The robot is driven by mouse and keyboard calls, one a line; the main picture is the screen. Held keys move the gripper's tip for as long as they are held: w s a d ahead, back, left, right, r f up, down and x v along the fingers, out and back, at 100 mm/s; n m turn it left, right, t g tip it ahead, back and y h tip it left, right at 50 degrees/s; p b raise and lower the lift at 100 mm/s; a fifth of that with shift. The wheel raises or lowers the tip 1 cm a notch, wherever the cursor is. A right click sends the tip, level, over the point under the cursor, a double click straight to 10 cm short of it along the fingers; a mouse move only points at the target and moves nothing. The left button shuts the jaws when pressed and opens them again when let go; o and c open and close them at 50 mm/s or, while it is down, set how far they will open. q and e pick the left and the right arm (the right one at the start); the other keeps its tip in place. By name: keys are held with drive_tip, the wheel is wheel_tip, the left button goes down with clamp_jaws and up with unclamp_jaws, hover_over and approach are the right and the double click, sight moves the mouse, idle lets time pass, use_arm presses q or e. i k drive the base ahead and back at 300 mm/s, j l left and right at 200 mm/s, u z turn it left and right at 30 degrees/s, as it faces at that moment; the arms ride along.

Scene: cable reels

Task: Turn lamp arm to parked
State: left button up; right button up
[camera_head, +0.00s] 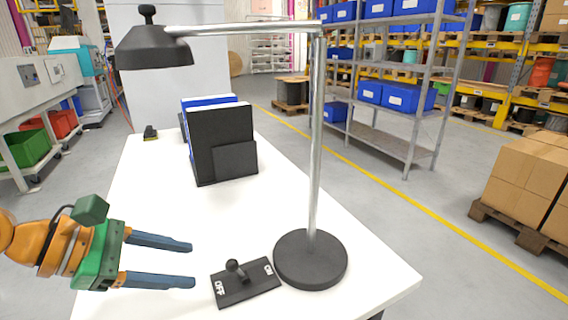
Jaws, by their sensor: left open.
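A desk lamp stands on the white table. Its round black base (311,260) carries an upright silver pole (317,140). The silver lamp arm (245,28) reaches left from the top of the pole and ends in a black lamp head (153,48) with a knob (147,12) on top. A black switch plate (245,283) with a small lever and white lettering, OFF at its left end, lies left of the base. My left gripper (193,264) is open and empty, left of the switch plate and well below the lamp head. My right gripper is not in view.
The white table (160,215) is clear between my left gripper and a black holder (222,145) with blue binders farther back. A small dark object (150,132) lies at the far left edge. Shelves (400,80) and stacked boxes (530,175) stand beyond the table.

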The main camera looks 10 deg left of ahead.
sight(148, 46)
drive_tip(key=k+j, duration=0.2)
drive_tip(key=j, duration=0.15)
drive_tip(key=k+j, duration=0.2)
drive_tip(key=j, duration=0.15)
drive_tip(key=k+j, duration=0.2)
drive_tip(key=j, duration=0.2)
